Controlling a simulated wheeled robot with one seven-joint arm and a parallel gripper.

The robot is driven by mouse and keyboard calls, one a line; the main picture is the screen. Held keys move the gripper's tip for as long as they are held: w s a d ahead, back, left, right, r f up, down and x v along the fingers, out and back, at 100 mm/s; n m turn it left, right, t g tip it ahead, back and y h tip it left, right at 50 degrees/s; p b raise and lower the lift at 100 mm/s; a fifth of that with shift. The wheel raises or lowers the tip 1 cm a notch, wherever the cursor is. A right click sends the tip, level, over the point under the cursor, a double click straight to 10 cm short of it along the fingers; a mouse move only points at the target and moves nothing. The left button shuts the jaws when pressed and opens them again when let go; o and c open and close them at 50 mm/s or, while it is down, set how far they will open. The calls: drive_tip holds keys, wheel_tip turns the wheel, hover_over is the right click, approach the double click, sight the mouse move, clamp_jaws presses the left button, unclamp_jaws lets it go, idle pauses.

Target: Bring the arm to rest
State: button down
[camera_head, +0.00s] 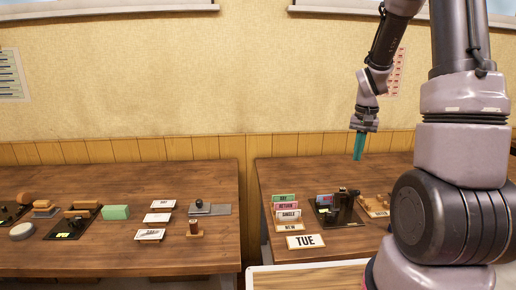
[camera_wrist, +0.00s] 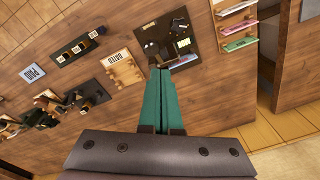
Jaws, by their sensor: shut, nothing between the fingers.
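My gripper (camera_head: 358,146) hangs from my arm at the upper right of the head view, fingers pointing down. It is in the air above the right table (camera_head: 290,263). Its teal fingers are together with nothing between them. In the wrist view my gripper (camera_wrist: 161,72) reaches up the middle of the picture, with the table below it. The dark press station (camera_head: 338,210) stands on the right table under and to the left of the fingers. The same black mat with small items (camera_wrist: 172,38) appears beyond the fingertips in the wrist view.
A gap separates the tables. A wall stands behind.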

drive_tip(key=s+a+r+t, duration=0.2)
drive_tip(key=s+a+r, duration=0.2)
drive_tip(key=r, duration=0.4)
drive_tip(key=s+a+r+t, duration=0.2)
drive_tip(key=s+a+r, duration=0.15)
drive_tip(key=r, duration=0.45)
drive_tip(key=s+a+r+t+y, duration=0.1)
drive_tip(key=s+a+r, duration=0.1)
drive_tip(key=s, duration=0.4)
drive_tip(key=s+a+r+n+t+y, duration=0.1)
drive_tip(key=s+a+r, duration=0.1)
drive_tip(key=s+r, duration=0.3)
drive_tip(key=shift+s+a, duration=0.2)
drive_tip(key=shift+s, duration=0.15)
